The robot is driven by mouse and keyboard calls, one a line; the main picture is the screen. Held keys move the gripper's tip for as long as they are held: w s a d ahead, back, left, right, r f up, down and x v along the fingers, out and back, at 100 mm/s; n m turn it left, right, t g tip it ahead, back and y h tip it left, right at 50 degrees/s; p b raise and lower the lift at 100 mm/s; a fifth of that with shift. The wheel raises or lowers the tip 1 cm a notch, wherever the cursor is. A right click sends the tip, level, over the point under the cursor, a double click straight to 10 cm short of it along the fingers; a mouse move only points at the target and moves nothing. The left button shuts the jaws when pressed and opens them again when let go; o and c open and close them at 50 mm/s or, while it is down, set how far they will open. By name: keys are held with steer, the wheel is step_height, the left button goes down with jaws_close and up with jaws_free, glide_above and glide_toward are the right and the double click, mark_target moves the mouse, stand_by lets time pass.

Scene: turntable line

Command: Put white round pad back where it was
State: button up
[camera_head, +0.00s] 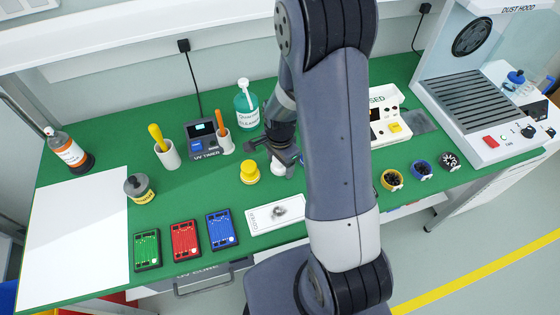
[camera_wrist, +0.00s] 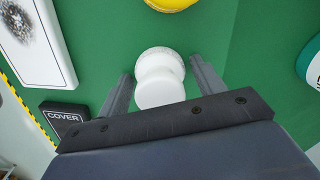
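The white round pad (camera_head: 278,168) stands on the green mat, partly hidden under my gripper in the head view. In the wrist view the white pad (camera_wrist: 160,80) has a round top with a narrower neck and lies between my fingers. My gripper (camera_wrist: 160,88) is open, with a finger on each side of the pad and a visible gap on both sides. In the head view my gripper (camera_head: 270,150) is just above the pad. The yellow round pad (camera_head: 250,173) stands to its left; part of it also shows at the top of the wrist view (camera_wrist: 172,4).
A teal bottle (camera_head: 246,108), orange-handled holder (camera_head: 225,143) and UV timer (camera_head: 203,138) stand behind. My arm hides part of the mat.

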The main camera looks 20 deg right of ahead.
steer(key=shift+o, duration=0.7)
steer(key=shift+r, duration=0.5)
step_height(320, 180, up, 11)
steer(key=shift+r+b, duration=0.2)
steer(key=shift+b, duration=0.35)
